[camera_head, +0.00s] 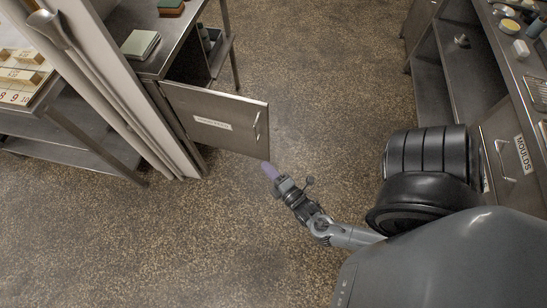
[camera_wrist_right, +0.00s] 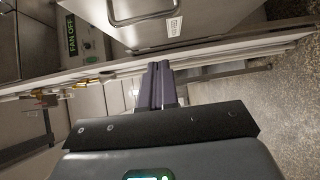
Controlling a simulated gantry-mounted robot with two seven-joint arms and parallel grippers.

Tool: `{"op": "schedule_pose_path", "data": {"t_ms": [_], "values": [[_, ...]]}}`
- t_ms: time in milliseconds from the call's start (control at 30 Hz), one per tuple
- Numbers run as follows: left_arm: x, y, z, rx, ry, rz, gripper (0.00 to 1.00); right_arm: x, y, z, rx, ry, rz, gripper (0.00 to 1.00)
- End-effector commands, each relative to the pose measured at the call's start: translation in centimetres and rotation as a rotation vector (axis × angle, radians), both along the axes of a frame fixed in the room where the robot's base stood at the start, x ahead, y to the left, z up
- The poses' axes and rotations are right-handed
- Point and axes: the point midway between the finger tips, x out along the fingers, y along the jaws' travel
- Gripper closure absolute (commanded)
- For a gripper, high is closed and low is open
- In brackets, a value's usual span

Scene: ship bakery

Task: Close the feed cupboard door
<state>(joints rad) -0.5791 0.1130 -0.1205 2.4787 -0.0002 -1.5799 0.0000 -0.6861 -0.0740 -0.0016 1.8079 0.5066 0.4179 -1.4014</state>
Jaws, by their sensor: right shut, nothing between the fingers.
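The feed cupboard door (camera_head: 215,118) is a grey metal panel with a white label and a bar handle (camera_head: 257,126). It stands open, swung out from the cupboard (camera_head: 172,62) under a metal worktop at the upper left. My right gripper (camera_head: 269,169) is shut and empty, just below the door's lower right corner in the head view; I cannot tell whether it touches the door. The right wrist view shows its purple fingers (camera_wrist_right: 157,84) together. A metal panel with a handle (camera_wrist_right: 142,14) is beyond them; I cannot tell which panel it is. My left gripper is not in view.
A pale upright partition (camera_head: 105,85) stands left of the door. A table with numbered blocks (camera_head: 15,85) is further left. A counter with a drawer marked MOULDS (camera_head: 512,150) is at the right. The speckled floor (camera_head: 320,90) between is clear.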

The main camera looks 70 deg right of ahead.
Motion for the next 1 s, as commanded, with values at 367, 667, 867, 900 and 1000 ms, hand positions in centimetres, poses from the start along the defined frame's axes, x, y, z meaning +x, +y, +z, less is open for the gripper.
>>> {"op": "schedule_pose_path", "data": {"t_ms": [367,667,867,900,1000], "values": [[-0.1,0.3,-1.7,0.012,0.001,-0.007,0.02,5.5,-3.8,-0.2,-0.004,0.000,0.000,1.00],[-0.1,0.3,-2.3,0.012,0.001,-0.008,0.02,6.1,-6.3,-0.1,-0.001,0.000,0.001,1.00],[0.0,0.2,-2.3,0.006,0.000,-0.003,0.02,6.2,-6.7,-0.1,0.000,0.001,0.002,1.00],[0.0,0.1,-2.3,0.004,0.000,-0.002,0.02,6.2,-6.7,-0.1,0.000,0.001,0.002,1.00],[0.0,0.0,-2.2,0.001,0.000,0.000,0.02,6.2,-6.7,-0.1,0.000,0.001,0.002,1.00]]}}
